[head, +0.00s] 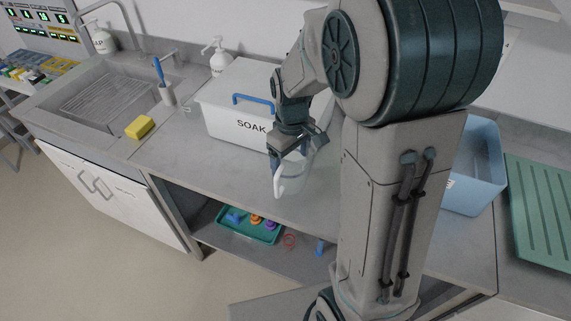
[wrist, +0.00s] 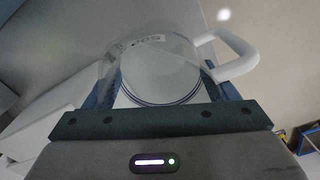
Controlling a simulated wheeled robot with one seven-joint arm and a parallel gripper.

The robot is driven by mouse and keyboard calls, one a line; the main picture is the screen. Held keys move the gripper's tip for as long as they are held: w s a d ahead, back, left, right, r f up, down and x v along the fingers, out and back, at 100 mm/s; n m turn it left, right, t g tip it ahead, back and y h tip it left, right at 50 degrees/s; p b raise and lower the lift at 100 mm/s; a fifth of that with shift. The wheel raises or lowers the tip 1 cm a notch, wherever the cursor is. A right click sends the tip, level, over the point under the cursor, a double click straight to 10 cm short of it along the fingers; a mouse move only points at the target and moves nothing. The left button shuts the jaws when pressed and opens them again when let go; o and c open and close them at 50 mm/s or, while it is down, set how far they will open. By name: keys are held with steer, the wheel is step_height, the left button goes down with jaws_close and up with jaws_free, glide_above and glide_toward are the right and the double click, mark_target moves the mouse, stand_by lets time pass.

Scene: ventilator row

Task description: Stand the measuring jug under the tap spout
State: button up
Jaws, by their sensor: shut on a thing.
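The measuring jug (wrist: 160,65) is clear, with a white handle (wrist: 238,52) and a printed label, and sits between my gripper's fingers in the wrist view. In the head view my gripper (head: 288,150) is shut on the jug (head: 293,174) and holds it in front of the white SOAK box, seemingly above the counter. The white handle hangs toward the front left there. The sink (head: 100,95) is at the far left.
The SOAK box (head: 222,124) with a blue handle stands left of my gripper. A yellow sponge (head: 139,127), a cup with a brush (head: 167,95) and a pump bottle (head: 219,58) stand nearer the sink. A blue bin (head: 478,165) stands right. A teal tray (head: 249,234) lies on the lower shelf.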

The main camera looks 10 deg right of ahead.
steer(key=shift+w+a+f, duration=0.4)
steer(key=shift+w+a, duration=0.05)
steer(key=shift+w, duration=0.1)
steer(key=shift+f+p, duration=0.5)
steer(key=shift+f, duration=1.55)
steer(key=shift+f, duration=0.15)
steer(key=o, duration=1)
steer(key=shift+c, duration=0.2)
